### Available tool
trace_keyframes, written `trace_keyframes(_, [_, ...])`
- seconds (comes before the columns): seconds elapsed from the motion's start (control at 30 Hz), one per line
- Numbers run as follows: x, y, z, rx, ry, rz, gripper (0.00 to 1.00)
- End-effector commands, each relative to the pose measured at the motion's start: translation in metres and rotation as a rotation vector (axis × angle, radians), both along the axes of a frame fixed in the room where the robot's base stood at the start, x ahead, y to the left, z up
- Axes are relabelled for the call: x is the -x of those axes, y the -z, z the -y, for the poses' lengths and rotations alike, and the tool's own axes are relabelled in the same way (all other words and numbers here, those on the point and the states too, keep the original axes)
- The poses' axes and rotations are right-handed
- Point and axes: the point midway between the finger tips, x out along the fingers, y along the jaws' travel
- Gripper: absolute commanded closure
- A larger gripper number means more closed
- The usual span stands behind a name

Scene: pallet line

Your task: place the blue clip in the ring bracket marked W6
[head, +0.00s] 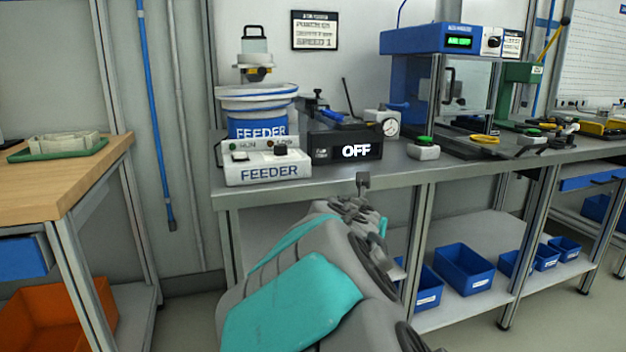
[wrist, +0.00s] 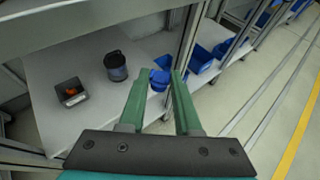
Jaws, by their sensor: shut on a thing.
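My gripper (wrist: 159,75) shows in the wrist view with two green fingers. They are shut on a small blue piece (wrist: 160,81), which I take to be the blue clip, held at the fingertips. In the head view my arm reaches toward the bench front, and the clip cannot be made out there. I see no ring bracket and no W6 mark in either view.

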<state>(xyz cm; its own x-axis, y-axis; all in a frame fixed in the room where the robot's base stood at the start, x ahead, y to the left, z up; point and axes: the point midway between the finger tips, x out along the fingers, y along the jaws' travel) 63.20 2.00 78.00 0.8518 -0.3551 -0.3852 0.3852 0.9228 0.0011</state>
Motion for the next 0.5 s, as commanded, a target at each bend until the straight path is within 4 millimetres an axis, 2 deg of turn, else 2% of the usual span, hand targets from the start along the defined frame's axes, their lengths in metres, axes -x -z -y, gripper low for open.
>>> trace_keyframes(0.03, [-0.003, 0.018, 0.004, 0.007, -0.018, -0.005, 1.00])
trace_keyframes(0.2, [-0.015, 0.066, 0.008, 0.009, -0.094, -0.005, 1.00])
trace_keyframes(0.3, [-0.020, 0.090, 0.010, 0.008, -0.133, -0.005, 1.00])
trace_keyframes(0.5, [-0.028, 0.121, 0.010, 0.006, -0.186, -0.002, 1.00])
